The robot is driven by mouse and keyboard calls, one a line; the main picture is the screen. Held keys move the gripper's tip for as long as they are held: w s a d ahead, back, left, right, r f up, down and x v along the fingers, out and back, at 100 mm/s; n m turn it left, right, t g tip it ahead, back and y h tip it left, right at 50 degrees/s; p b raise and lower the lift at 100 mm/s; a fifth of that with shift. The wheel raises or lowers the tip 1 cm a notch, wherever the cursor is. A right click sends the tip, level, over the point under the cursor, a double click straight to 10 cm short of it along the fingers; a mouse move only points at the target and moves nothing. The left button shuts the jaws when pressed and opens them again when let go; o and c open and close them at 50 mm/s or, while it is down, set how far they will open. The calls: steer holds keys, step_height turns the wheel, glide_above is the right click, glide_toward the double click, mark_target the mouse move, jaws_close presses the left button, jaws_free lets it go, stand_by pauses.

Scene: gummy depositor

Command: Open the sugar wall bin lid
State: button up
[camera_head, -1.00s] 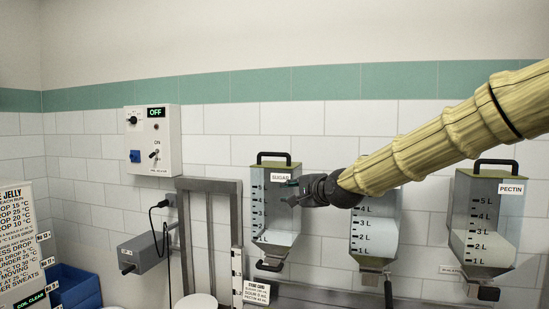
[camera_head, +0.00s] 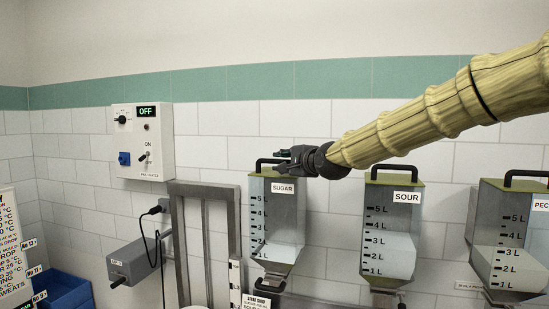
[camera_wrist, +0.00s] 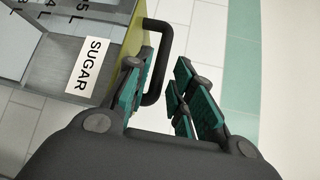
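The sugar wall bin (camera_head: 277,215) is a clear hopper on the tiled wall with a white SUGAR label (camera_head: 283,188). Its yellow-green lid (camera_head: 262,172) lies flat on top, closed, with a black loop handle (camera_head: 262,161). The handle also shows in the wrist view (camera_wrist: 160,65), where the label (camera_wrist: 88,66) reads sideways. My gripper (camera_head: 284,159) is at handle height, coming from the right. In the wrist view my gripper (camera_wrist: 160,88) is open, its green-padded fingers on either side of the handle's outer bar. A gap shows on the right finger's side; contact on the left is unclear.
The sour bin (camera_head: 392,235) and pectin bin (camera_head: 508,235) hang to the right, with similar handles. A control box (camera_head: 143,142) reading OFF, a metal frame (camera_head: 205,190) and a grey box (camera_head: 134,262) are to the left. The wall above the bins is clear.

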mark_target(276, 160)
steer(key=p+x, duration=0.1)
steer(key=x, duration=0.2)
steer(key=shift+d, duration=0.1)
steer(key=shift+w+a+r+p, duration=0.2)
steer(key=shift+w+a+p, duration=0.25)
steer(key=shift+p, duration=0.2)
steer(key=shift+w+a+f, duration=0.15)
steer(key=shift+w+f, duration=0.05)
steer(key=shift+w, duration=0.25)
steer(key=shift+w+a+f, duration=0.15)
steer(key=shift+w+f, duration=0.1)
steer(key=shift+w, duration=0.2)
steer(key=shift+s+r, duration=0.15)
steer(key=shift+s, duration=0.1)
jaws_close()
